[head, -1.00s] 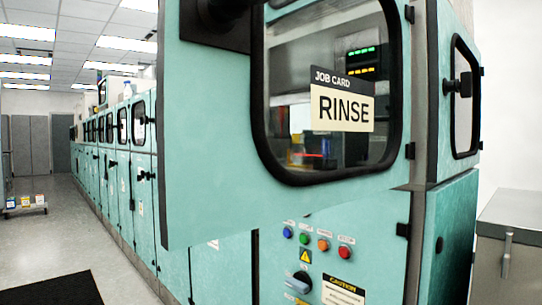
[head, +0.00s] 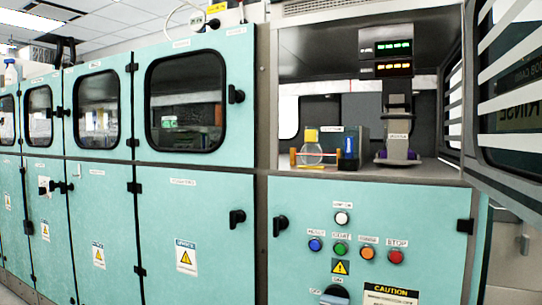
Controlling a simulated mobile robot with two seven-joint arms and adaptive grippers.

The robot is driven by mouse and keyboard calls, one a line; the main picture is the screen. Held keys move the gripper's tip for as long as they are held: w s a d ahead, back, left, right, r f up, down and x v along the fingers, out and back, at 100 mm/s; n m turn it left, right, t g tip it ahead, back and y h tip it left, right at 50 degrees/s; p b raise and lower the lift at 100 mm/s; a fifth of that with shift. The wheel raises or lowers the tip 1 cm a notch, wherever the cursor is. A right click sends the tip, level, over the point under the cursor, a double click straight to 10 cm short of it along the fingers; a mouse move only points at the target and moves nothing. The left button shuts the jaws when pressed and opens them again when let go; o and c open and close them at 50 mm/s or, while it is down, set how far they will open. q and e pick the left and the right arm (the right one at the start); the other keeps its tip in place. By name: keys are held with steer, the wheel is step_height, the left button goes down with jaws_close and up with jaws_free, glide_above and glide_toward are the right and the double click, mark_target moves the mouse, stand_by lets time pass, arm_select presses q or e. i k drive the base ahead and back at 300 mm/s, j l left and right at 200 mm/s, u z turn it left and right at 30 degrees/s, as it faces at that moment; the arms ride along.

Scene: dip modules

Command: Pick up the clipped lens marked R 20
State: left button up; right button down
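I do not make out a clipped lens or an R 20 mark in the head view. An open bay (head: 430,172) in the teal cabinet row shows several small items. A clear round flask (head: 310,150) with a yellow top stands at the left of its shelf. A dark box (head: 345,142) with a small label and a blue item (head: 348,150) stand beside it. A grey upright device (head: 398,125) stands to the right, under green and amber displays (head: 386,58). Neither gripper is in view.
The bay's door (head: 510,120) stands open at the right, its window seen from inside. Below the bay is a panel with coloured buttons (head: 340,249) and a caution label (head: 390,295). Closed teal cabinets (head: 190,220) with windows and black handles fill the left.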

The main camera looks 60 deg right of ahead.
mark_target(311, 154)
steer(key=i+j+z, duration=0.25)
steer(key=i+j, duration=0.15)
steer(key=i+j+z, duration=0.3)
steer(key=i+j, duration=0.15)
steer(key=i, duration=0.15)
steer(key=z, duration=1.8)
